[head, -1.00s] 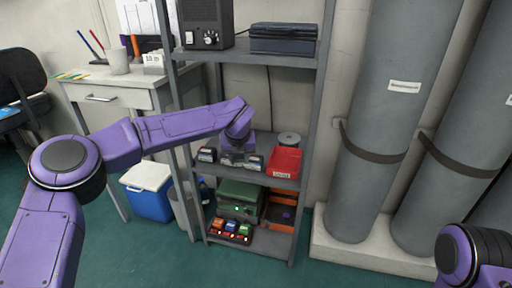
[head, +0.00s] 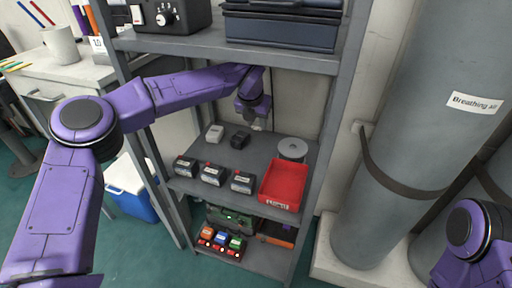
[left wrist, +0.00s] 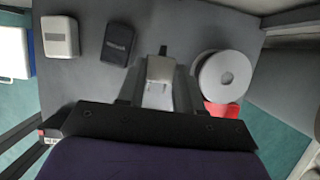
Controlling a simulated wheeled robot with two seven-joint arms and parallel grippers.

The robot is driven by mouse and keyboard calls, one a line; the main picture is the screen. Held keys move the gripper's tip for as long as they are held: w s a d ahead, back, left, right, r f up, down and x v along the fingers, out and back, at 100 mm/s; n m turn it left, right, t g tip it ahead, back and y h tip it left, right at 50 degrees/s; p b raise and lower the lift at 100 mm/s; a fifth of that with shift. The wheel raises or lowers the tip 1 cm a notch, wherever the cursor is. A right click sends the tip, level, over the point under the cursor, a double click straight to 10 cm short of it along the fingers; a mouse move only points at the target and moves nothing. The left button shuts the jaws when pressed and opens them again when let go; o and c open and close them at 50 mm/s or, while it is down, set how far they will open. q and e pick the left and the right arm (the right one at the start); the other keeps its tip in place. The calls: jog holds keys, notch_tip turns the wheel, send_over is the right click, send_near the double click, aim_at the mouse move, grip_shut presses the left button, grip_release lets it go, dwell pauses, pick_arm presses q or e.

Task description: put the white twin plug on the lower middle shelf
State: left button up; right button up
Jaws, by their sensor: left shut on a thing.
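My left gripper (head: 254,116) hangs over the back part of the middle shelf (head: 262,150), below the upper shelf. It is shut on a small white piece, which I take to be the white twin plug (head: 258,125). In the left wrist view the white twin plug (left wrist: 160,72) sits between the two fingers, with a dark narrow part at its far end. It appears held above the shelf; its exact height is unclear. My right gripper is out of view.
On the shelf stand a white block (head: 215,132), a black block (head: 240,140), several dark labelled boxes (head: 212,175), a red tray (head: 284,184) and a grey-white roll (head: 292,149). Shelf posts flank the arm. Some bare shelf lies between blocks and tray.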

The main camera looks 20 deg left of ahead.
aim_at(258, 149)
pick_arm(q)
jog(key=shift+w+f, duration=0.1)
jog(key=shift+w, duration=0.2)
notch_tip(258, 149, down, 10)
jog(key=b, duration=0.3)
jog(key=shift+s, duration=0.1)
jog(key=shift+r, duration=0.25)
jog(key=o, duration=1)
jog(key=shift+f, duration=0.1)
